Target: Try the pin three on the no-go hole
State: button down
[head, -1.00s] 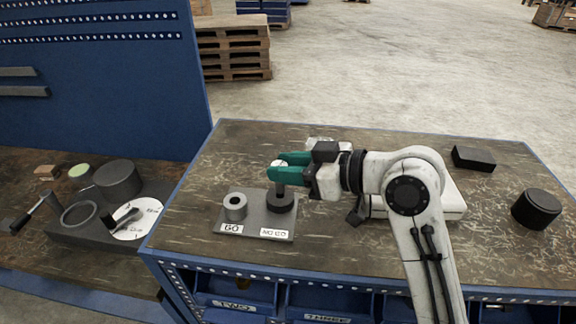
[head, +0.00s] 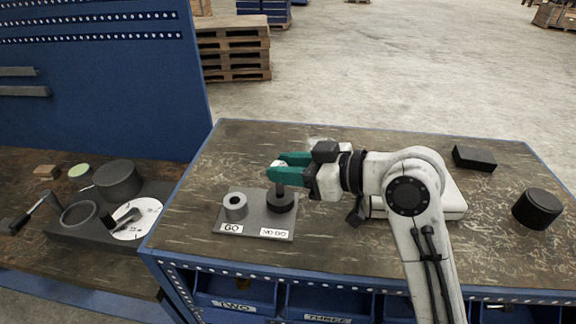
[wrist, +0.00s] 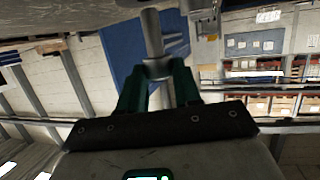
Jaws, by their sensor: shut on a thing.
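My gripper (head: 281,168) has green fingers and is shut on a grey metal pin (wrist: 152,35), which I take to be pin three; no number on it is readable. It holds the pin upright over the dark no-go ring (head: 281,204) on the gauge plate (head: 254,226). The pin's lower end meets the top of the ring in the head view. I cannot tell if it rests on the rim or has entered the hole. The lighter go ring (head: 235,206) stands to the left with its hole open. The plate carries GO and NO GO labels.
A black cylinder (head: 537,208) and a black block (head: 474,158) stand on the right of the bench. Blue bins labelled TWO (head: 233,305) and THREE (head: 327,318) are below the front edge. A side bench at left holds a dial stand (head: 137,220) and other parts.

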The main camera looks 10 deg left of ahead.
jog(key=shift+f+b, duration=0.45)
jog(key=shift+f, duration=0.2)
dwell(1.0)
notch_tip(320, 180, up, 7)
jog(key=p, duration=0.4)
jog(key=shift+p, duration=0.4)
dwell(0.5)
